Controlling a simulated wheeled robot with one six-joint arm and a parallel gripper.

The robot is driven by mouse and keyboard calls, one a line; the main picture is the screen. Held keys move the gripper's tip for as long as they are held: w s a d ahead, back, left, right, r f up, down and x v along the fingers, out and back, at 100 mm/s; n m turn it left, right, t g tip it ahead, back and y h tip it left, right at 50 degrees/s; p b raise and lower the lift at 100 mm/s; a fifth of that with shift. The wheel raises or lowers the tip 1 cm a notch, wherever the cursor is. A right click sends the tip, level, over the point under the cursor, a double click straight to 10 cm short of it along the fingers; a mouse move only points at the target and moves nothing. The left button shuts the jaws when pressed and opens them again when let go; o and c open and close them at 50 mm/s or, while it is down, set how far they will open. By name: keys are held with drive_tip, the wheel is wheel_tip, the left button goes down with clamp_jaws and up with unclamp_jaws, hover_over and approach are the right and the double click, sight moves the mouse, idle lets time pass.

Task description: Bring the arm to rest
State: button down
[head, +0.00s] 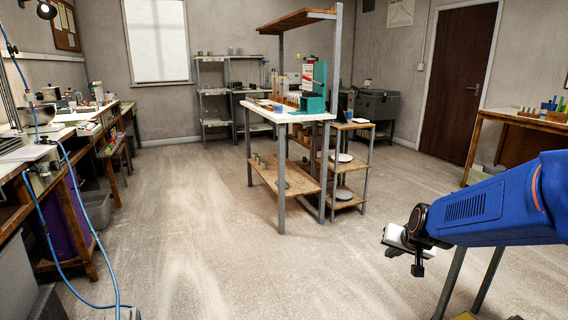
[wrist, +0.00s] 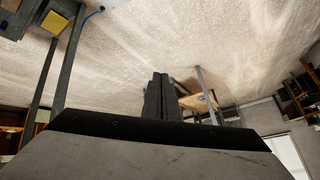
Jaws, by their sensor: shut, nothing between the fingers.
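My blue arm (head: 490,205) reaches in from the right edge of the head view. My gripper (head: 418,268) hangs at its end over open floor, low in the right part of the picture. In the wrist view the two dark fingers of my gripper (wrist: 158,98) are together, with nothing between them. The wrist view looks tilted, with floor filling most of its upper part.
A shelved bench (head: 290,116) with a teal machine (head: 315,85) stands mid-room. A long workbench (head: 60,140) runs along the left, with a blue hose (head: 85,235) hanging to the floor. A wooden table (head: 520,118) stands at right. The middle floor (head: 190,225) is clear.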

drive_tip(key=s+a+r+n+g, duration=0.1)
drive_tip(key=s+r+n, duration=0.1)
drive_tip(key=s, duration=1.3)
drive_tip(key=s+a+r+n+g, duration=0.1)
drive_tip(key=s+a+r+n, duration=0.1)
drive_tip(key=s, duration=1.3)
drive_tip(key=shift+a+r+g, duration=0.2)
drive_tip(key=shift+r+g, duration=0.2)
drive_tip(key=shift+r, duration=0.5)
